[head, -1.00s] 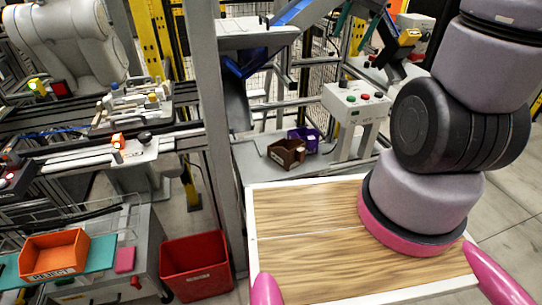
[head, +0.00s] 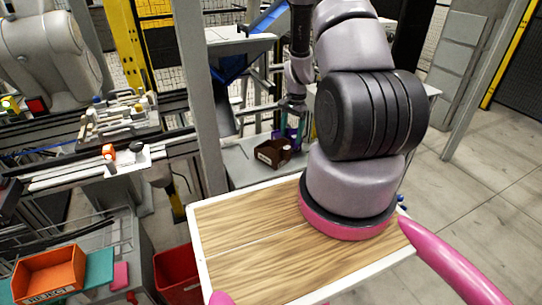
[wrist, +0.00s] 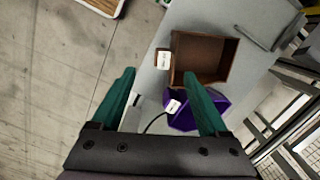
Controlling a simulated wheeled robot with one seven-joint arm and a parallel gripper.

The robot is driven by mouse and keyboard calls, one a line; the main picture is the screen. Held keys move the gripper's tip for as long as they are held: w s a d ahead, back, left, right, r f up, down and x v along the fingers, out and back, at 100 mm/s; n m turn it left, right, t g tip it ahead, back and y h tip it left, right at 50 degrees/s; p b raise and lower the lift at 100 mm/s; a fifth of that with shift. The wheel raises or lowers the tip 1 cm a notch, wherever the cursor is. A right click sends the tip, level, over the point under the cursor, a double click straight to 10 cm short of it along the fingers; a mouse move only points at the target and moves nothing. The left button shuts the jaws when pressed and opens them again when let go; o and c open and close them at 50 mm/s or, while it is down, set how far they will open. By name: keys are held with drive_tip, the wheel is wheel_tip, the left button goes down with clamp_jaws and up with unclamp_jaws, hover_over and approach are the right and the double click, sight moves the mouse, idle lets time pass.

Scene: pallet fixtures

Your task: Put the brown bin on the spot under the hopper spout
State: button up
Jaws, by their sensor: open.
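The brown bin (head: 274,153) is an open box with a white label, upright on the grey shelf (head: 240,166). My gripper (head: 288,136), with teal fingers, is open and empty, above and behind the bin in the head view. In the wrist view my gripper (wrist: 160,74) has its right finger overlapping the purple bin (wrist: 211,113). The blue hopper spout (head: 229,69) is left of my arm, above the shelf. I cannot make out a marked spot under it.
The purple bin (head: 293,133) stands right beside the brown bin. A grey post (head: 207,100) rises left of the shelf. An orange reject bin (head: 48,273) and a red bin (head: 178,276) are at lower left. Open floor lies to the right.

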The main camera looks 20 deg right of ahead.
sight(287, 147)
drive_tip(key=f, duration=0.3)
drive_tip(key=a+f, duration=0.1)
drive_tip(key=f, duration=0.5)
drive_tip(key=shift+a, duration=0.25)
clamp_jaws()
